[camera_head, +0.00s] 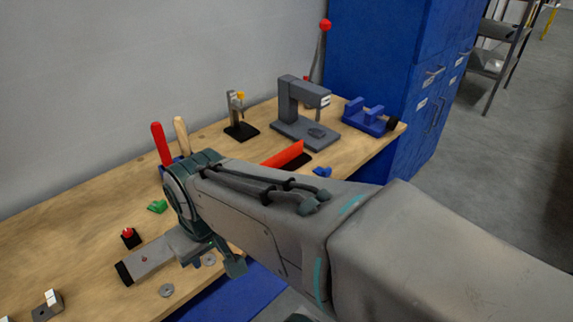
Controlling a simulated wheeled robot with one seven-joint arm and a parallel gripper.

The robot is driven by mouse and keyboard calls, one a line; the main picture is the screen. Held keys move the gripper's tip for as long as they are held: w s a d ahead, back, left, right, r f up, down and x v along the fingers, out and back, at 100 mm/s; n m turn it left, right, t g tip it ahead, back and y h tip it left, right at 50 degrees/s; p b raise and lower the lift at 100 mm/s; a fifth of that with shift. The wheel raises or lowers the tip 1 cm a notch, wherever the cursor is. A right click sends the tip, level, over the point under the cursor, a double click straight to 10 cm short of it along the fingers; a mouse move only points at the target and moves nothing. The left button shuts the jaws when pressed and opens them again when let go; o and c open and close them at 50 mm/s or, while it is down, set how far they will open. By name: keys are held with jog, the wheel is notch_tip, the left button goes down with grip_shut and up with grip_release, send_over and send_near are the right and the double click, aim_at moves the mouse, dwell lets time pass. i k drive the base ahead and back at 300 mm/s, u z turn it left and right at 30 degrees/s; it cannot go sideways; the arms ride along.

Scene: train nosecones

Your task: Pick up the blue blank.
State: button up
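A small blue piece (322,171), which looks like the blue blank, lies on the wooden workbench just beyond my forearm. It is right of the red bar, and my arm may hide its lower part. My arm crosses the picture from the lower right to the left, with its wrist over the bench. My gripper (235,265) shows only in part as dark pieces below the wrist, near the front edge. It is well to the left of and nearer than the blue piece. Whether its fingers are open or shut is not clear.
A red bar (284,154), a grey press-like stand (290,105) and a blue fixture (366,116) stand beyond my arm. A small green piece (157,206) and upright red (160,144) and wooden (181,137) handles are left. A blue cabinet (385,75) borders the bench.

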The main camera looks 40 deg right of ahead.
aim_at(322, 173)
jog(key=z, duration=3.05)
jog(key=i, duration=1.7)
jog(key=u, duration=3.1)
